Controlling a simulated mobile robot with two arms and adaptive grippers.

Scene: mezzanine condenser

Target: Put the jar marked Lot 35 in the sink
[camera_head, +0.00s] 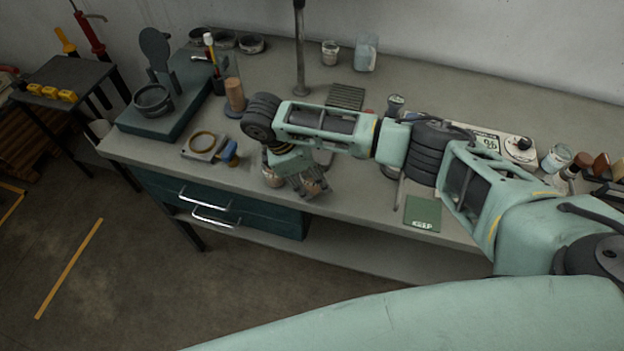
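My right gripper (304,186) points down at the bench's front edge, left of the middle. A small jar (273,177) stands just left of its fingers, and part of another small jar (317,181) shows behind or between them. I cannot tell whether the fingers grip either jar. No Lot 35 marking can be read. A glass jar (330,53) and a larger clear jar (366,53) stand at the back, and another jar (556,158) stands at the right. No sink can be made out for certain. My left gripper is not in view.
The grey bench (440,87) holds a dark slatted mat (345,96), an upright post (299,50), a white device with a display (487,142), and a green pad (422,214). A blue-grey stand (165,120) is at left. The back right of the bench is clear.

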